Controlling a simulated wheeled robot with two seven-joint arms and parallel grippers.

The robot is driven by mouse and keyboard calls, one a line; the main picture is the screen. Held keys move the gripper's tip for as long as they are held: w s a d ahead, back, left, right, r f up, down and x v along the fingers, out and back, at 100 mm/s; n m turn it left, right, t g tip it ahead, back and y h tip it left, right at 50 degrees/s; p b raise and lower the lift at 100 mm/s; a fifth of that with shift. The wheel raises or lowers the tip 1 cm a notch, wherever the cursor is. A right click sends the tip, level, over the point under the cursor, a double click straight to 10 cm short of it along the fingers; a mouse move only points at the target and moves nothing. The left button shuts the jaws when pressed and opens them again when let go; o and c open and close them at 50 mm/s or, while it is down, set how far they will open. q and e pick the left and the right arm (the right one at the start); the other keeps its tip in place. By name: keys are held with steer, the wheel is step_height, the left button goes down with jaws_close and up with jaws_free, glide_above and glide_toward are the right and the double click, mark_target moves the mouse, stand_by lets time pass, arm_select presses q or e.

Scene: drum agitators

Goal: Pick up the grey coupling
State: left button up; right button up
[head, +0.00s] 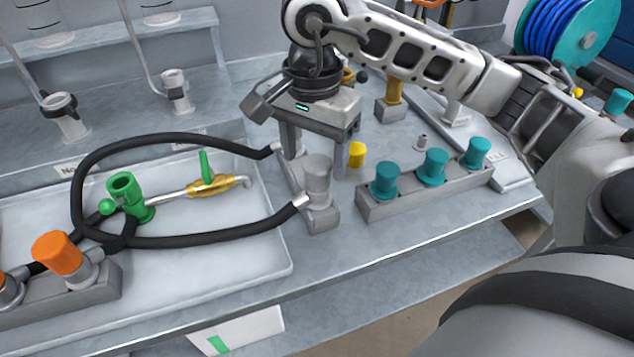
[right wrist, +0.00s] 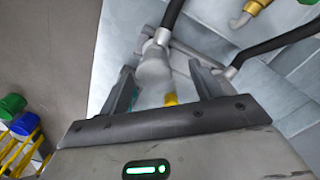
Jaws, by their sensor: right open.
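The grey coupling (head: 318,178) stands upright on a grey block at the front edge of the bench, with a black hose (head: 190,240) joined at its base. In the right wrist view the coupling (right wrist: 154,72) shows between the finger lines, beyond the tips. My right gripper (head: 314,155) is open and points down, just behind the coupling in the head view. The two fingers (right wrist: 163,82) are apart with nothing held. Whether the coupling lies between the fingertips I cannot tell. My left gripper is not in view.
A rack with teal caps (head: 432,167) stands right of the coupling, and a small yellow cap (head: 357,154) behind it.

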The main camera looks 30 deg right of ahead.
mark_target(316, 181)
steer(key=shift+s+f+p, duration=0.2)
steer(key=shift+f+p, duration=0.05)
steer(key=shift+f, duration=1.3)
steer(key=shift+s+f+p, duration=0.2)
steer(key=shift+f+p, duration=0.05)
steer(key=shift+f, duration=1.3)
steer(key=c, duration=1.3)
steer(key=shift+r, duration=0.1)
steer(key=shift+w+r, duration=0.1)
steer(key=shift+r, duration=0.2)
steer(key=r, duration=0.3)
steer(key=shift+s+a+r, duration=0.1)
steer(key=shift+s+a, duration=0.1)
steer(key=shift+a, duration=0.1)
steer(key=s+a+r, duration=0.8)
steer(key=a+r, duration=0.1)
steer(key=a, duration=0.1)
steer(key=shift+a+b, duration=0.35)
steer(key=shift+a, duration=0.05)
